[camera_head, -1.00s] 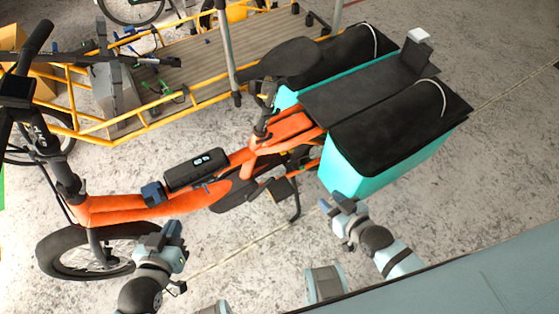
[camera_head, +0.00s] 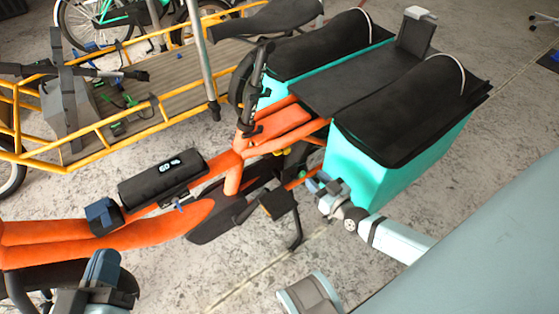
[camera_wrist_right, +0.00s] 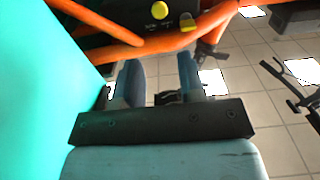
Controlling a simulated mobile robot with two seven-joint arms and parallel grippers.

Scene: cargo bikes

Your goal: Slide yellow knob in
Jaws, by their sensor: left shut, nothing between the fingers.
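The round yellow knob (camera_wrist_right: 159,10) shows at the top of the right wrist view, on a dark part of the orange bike frame. A second yellow piece (camera_wrist_right: 189,22) is just right of it. My right gripper (camera_wrist_right: 160,80) is open and empty, its two blue-grey fingers apart and pointing toward the knob without touching it. In the head view my right gripper (camera_head: 318,187) is low beside the turquoise box, near the rear of the bike. My left gripper (camera_head: 103,266) is shut and empty at the lower left, beside the orange frame.
The turquoise box (camera_head: 365,165) stands close to my right gripper. The orange frame (camera_head: 105,233) with a black battery (camera_head: 162,178) runs across the view. A pedal (camera_head: 279,202) hangs left of my right gripper. A yellow-railed cargo bike (camera_head: 95,148) stands behind.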

